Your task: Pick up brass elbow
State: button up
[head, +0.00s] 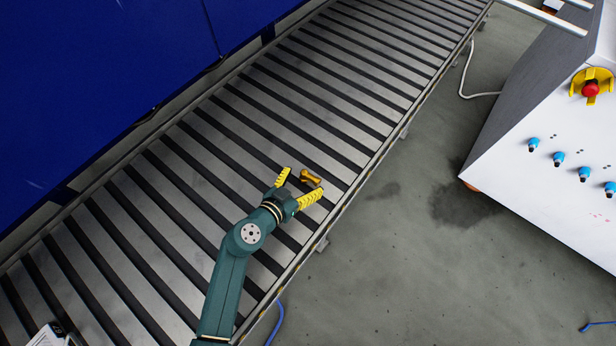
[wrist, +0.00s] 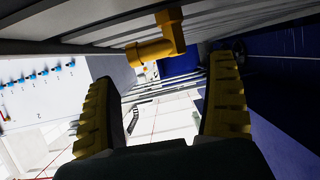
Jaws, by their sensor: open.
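The brass elbow (head: 310,177) is a small golden bent fitting lying on the roller conveyor (head: 262,95) in the head view. My gripper (head: 298,183) has yellow ridged fingers, spread open and empty, with the elbow just beyond the fingertips. In the wrist view the brass elbow (wrist: 155,46) shows at the top centre, against the conveyor slats. My gripper (wrist: 168,95) shows there with its two fingers wide apart, and the elbow appears ahead of the gap between them, not between the pads.
A blue panel (head: 90,80) borders the conveyor's left side. A white control cabinet (head: 560,130) with a red button (head: 590,89) and blue knobs stands on the right. Concrete floor (head: 400,240) lies between. The conveyor around the elbow is clear.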

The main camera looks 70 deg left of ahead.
aim_at(312, 177)
jog(key=b+x, duration=0.1)
jog(key=x, duration=0.3)
jog(key=shift+w+f, duration=0.15)
jog(key=shift+w, duration=0.15)
jog(key=shift+s+d, duration=0.1)
jog(key=shift+d, duration=0.05)
jog(key=shift+c, duration=0.4)
jog(key=c, duration=1)
